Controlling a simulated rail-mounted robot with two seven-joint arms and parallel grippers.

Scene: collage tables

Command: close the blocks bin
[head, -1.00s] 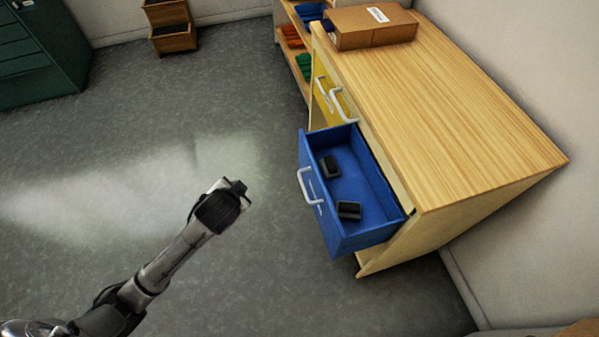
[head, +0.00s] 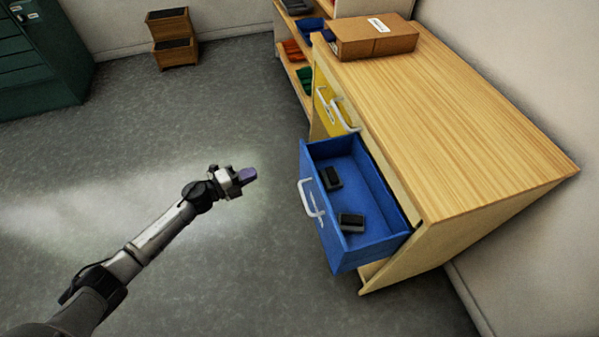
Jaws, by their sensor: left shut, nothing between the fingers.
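The blue bin (head: 342,257) is a drawer pulled out from the left side of a wooden cabinet. A pale handle (head: 311,200) is on its front. Two dark blocks lie inside, one farther back (head: 331,178) and one nearer (head: 351,222). My left gripper (head: 248,176) is shut and empty. It appears left of the bin's front, apart from the handle, with its tip pointing right toward it. My right gripper is not in view.
The wooden cabinet (head: 470,130) carries a cardboard box (head: 372,38) at its far end. A yellow drawer (head: 325,108) beside the blue bin looks shut. Shelves with coloured bins (head: 304,79) stand behind. Grey floor left of the bin is clear.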

